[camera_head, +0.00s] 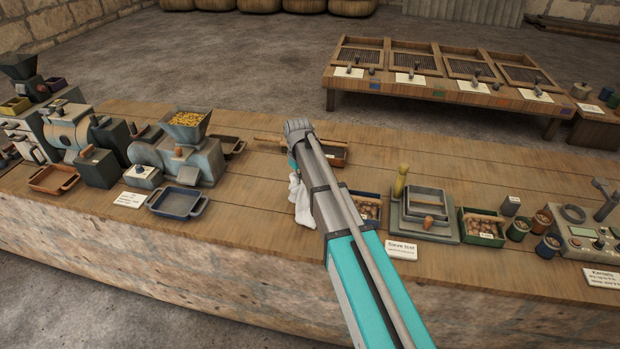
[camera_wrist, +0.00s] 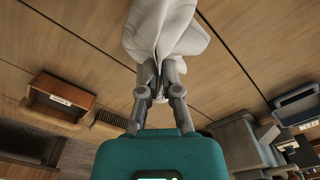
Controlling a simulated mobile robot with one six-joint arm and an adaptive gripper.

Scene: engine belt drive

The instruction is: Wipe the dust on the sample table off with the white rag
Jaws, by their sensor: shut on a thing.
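The white rag (camera_wrist: 165,30) is pinched between the fingertips of my gripper (camera_wrist: 160,70) and spreads beyond them in the wrist view. In the head view the rag (camera_head: 302,206) hangs crumpled at the left side of my arm, which hides the gripper. It is over the middle of the long wooden table (camera_head: 265,225), between the hopper machine and the sieve test set. I cannot tell whether the rag touches the tabletop. No dust patch can be made out clearly on the visible planks.
The hopper machine (camera_head: 185,155) and a blue tray (camera_head: 176,203) stand left of the rag. A labelled wooden box (camera_wrist: 62,97) and a brush (camera_wrist: 108,122) show in the wrist view. The sieve stand (camera_head: 430,215) is at right. Bare planks lie around the rag.

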